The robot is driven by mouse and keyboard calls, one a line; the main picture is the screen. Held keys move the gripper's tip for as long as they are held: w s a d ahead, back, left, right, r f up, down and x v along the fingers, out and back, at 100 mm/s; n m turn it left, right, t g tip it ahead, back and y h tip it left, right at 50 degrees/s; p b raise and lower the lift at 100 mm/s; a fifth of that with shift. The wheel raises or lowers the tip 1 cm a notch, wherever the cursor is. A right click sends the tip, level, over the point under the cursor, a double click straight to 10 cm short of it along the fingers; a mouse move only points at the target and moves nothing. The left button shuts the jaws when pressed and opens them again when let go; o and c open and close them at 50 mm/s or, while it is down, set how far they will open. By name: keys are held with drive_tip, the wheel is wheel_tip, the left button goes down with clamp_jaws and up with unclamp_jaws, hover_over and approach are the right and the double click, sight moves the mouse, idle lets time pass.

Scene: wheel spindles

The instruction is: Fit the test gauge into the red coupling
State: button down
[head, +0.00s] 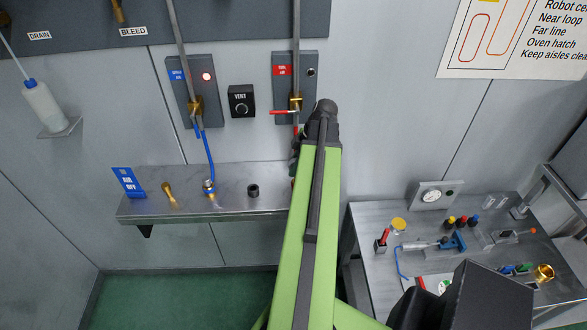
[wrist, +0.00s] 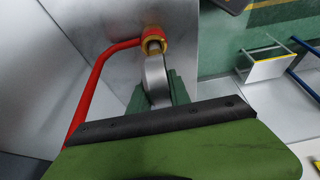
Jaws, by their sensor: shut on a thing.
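The red coupling (wrist: 153,40) shows at the top of the wrist view as a brass ring with a red band, at the end of a red hose. My gripper (wrist: 157,92) has green fingers shut on a grey, rounded metal piece (wrist: 156,78), which looks like the test gauge seen edge-on. The narrow end of the piece meets the mouth of the coupling. I cannot tell how deep it sits. In the head view my arm hides the gripper, the gauge and the red coupling, below the red-labelled panel (head: 283,90).
A steel wall shelf (head: 230,208) carries a blue-hosed coupling (head: 209,187), a brass piece (head: 170,194), a black ring (head: 253,190) and a blue sign (head: 128,182). A cluttered workbench (head: 365,225) stands at right.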

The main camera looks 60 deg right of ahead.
drive_tip(key=c, duration=1.2)
unclamp_jaws()
drive_tip(key=shift+f, duration=0.15)
drive_tip(key=shift+r+p, duration=0.35)
drive_tip(key=shift+r, duration=0.05)
drive_tip(key=p+v, duration=1)
drive_tip(key=v, duration=0.1)
drive_tip(key=shift+s+r+p, duration=0.15)
drive_tip(key=shift+r+p, duration=0.05)
drive_tip(key=shift+p, duration=0.1)
drive_tip(key=shift+d, duration=0.1)
